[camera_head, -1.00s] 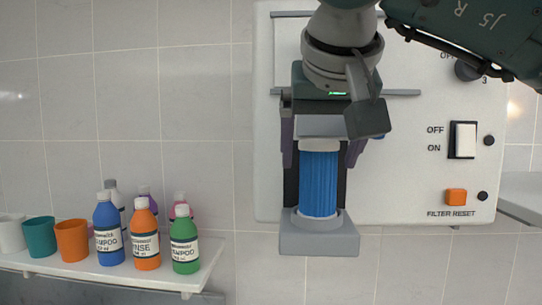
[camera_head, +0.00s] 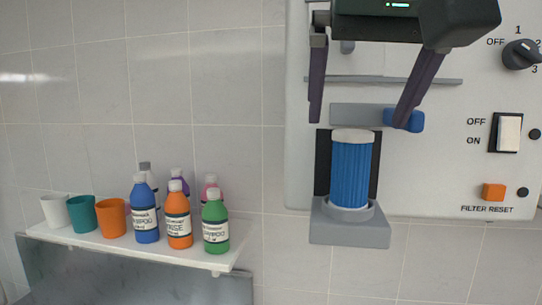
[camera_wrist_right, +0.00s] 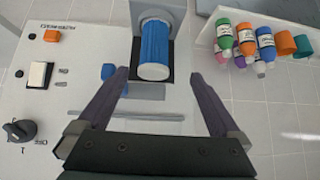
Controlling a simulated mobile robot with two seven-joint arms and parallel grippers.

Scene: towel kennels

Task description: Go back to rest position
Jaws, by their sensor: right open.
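My right gripper (camera_head: 358,118) is at the top of the head view, in front of the white wall panel. Its two dark fingers are spread wide with nothing between them. It also shows open in the right wrist view (camera_wrist_right: 168,88). The blue ribbed filter cartridge (camera_head: 351,176) with a white cap stands upright in a grey holder (camera_head: 350,234) on the panel, below and apart from the fingertips. The cartridge also shows in the right wrist view (camera_wrist_right: 154,45). My left gripper is in neither view.
The white panel (camera_head: 450,175) carries a rotary knob (camera_head: 520,54), an off/on switch (camera_head: 508,133), an orange reset button (camera_head: 493,191) and a blue-ended lever (camera_head: 404,120). A shelf (camera_head: 215,261) at left holds several bottles and cups. The tiled wall between is clear.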

